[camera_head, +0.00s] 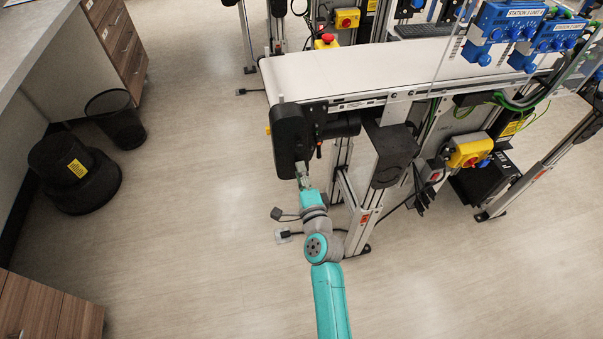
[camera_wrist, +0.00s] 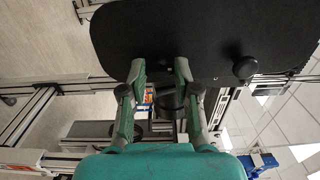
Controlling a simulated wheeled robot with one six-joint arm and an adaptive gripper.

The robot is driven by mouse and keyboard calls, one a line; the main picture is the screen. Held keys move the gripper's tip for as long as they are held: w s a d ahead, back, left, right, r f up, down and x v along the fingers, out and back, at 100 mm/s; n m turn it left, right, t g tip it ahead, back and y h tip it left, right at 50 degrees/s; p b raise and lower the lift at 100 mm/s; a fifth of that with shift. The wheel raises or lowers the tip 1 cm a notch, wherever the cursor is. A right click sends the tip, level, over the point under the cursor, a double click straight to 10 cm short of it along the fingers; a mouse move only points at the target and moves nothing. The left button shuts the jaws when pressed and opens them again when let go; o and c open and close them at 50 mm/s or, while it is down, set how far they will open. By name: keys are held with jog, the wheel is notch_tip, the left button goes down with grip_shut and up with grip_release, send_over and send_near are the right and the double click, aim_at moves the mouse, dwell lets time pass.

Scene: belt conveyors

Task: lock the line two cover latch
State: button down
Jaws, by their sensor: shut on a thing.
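The black cover (camera_head: 290,138) is at the near left end of the conveyor and fills the upper part of the wrist view (camera_wrist: 200,35). My gripper (camera_head: 302,178) is at the cover's lower edge. In the wrist view its two fingertips (camera_wrist: 160,68) stand apart against the black cover, shut on a dark part between them. That part blends into the cover, so the latch's shape and position cannot be made out. A round black knob (camera_wrist: 245,68) stands on the cover, right of the fingers and apart from them.
The white conveyor belt (camera_head: 370,72) runs right from the cover. A metal support leg (camera_head: 362,215) stands right of my arm. A yellow switch box (camera_head: 468,152) hangs farther right. A bin (camera_head: 116,118) and black step stool (camera_head: 73,172) stand left. Floor between is clear.

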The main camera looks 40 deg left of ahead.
jog(key=c, duration=0.8)
grip_release()
jog(key=shift+c, duration=0.2)
jog(key=v, duration=1.2)
